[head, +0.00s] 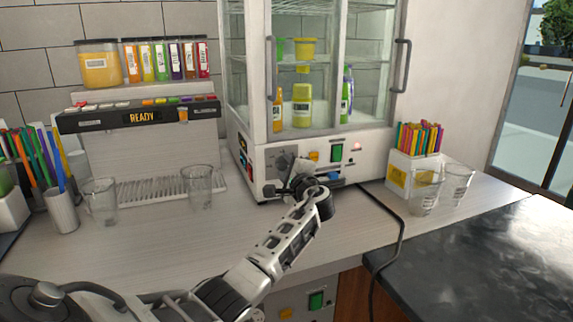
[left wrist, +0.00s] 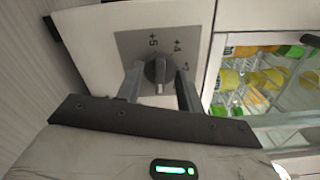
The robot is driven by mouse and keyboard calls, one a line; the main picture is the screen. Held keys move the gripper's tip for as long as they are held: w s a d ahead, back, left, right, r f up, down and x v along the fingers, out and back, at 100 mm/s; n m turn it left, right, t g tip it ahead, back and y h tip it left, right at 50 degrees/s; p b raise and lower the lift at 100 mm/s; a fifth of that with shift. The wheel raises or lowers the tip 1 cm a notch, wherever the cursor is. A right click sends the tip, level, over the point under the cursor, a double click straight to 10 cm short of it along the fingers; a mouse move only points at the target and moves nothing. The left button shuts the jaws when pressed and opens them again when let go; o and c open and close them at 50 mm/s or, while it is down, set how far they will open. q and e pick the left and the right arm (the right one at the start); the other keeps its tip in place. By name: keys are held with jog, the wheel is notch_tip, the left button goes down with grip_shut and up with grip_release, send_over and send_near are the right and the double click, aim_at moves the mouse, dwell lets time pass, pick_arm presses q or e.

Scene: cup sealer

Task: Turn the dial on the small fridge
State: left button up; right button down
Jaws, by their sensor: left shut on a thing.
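The small fridge (head: 375,155) is a white glass-door cabinet on the counter, with a control panel along its lower front. The dark round dial (left wrist: 158,70) sits on a grey plate (left wrist: 200,25) with printed numbers in the left wrist view. My left gripper (head: 293,178) is at the left part of the panel and mostly hides the dial in the head view. In the left wrist view its two fingers (left wrist: 158,84) are on either side of the dial, closed on it. My right gripper is not in view.
Bottles stand inside the fridge behind glass (head: 302,112). A drink machine (head: 150,150) and glasses (head: 198,190) are at left. A straw holder (head: 408,175) and more glasses (head: 424,195) stand at right. A black cable (head: 401,235) crosses the counter.

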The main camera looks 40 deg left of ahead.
pick_arm(q)
jog(key=shift+f+m, duration=0.15)
jog(key=shift+m, duration=0.45)
jog(key=o, duration=1)
jog(key=b+v, duration=0.2)
jog(key=v, duration=1.4)
